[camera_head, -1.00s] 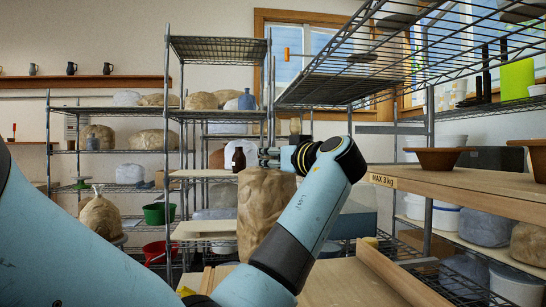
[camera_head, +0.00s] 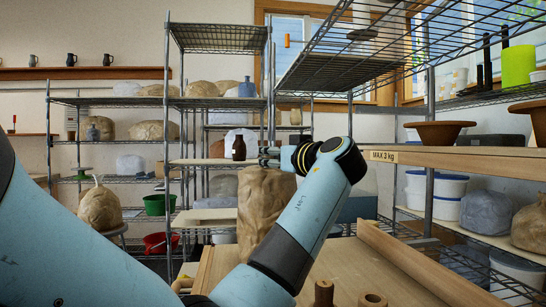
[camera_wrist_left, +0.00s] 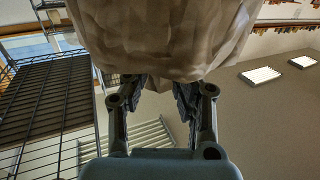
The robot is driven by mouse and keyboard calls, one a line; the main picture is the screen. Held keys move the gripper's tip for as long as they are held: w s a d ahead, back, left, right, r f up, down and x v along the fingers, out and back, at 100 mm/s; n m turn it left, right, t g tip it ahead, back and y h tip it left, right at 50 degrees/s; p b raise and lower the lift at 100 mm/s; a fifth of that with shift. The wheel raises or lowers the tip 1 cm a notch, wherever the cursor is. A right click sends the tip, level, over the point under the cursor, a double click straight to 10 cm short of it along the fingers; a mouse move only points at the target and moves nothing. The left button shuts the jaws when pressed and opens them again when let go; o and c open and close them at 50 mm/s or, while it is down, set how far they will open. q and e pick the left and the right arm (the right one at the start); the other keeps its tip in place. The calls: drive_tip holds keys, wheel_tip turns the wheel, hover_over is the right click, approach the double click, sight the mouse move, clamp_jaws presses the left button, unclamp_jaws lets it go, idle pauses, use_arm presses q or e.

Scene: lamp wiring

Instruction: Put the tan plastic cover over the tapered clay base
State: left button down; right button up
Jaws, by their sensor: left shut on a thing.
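The tan plastic cover (camera_head: 264,215), crinkled and upright, hangs in front of me in the middle of the head view. My left gripper (camera_head: 271,157) is at its top and is shut on it. The cover's lower part passes behind my left arm. In the left wrist view the cover (camera_wrist_left: 165,38) fills the top middle, and my left gripper's dark fingers (camera_wrist_left: 160,92) reach up to it. I cannot make out the tapered clay base; my arm and the cover hide part of the table. My right gripper is not in view.
A wooden table (camera_head: 345,270) with a raised rail (camera_head: 415,262) lies below. Two wooden cylinders stand at the bottom, one dark (camera_head: 323,293) and one paler (camera_head: 373,300). A board shelf (camera_head: 470,158) with a clay pot (camera_head: 438,134) borders the right. Wire racks stand behind.

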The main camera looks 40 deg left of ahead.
use_arm(q)
drive_tip(key=shift+f+b, duration=0.4)
drive_tip(key=shift+f, duration=0.05)
drive_tip(key=c, duration=1)
unclamp_jaws()
drive_tip(key=shift+d, duration=0.1)
drive_tip(key=v, duration=0.7)
drive_tip(key=shift+d+r, duration=0.1)
drive_tip(key=shift+d, duration=0.1)
drive_tip(key=shift+s, duration=0.1)
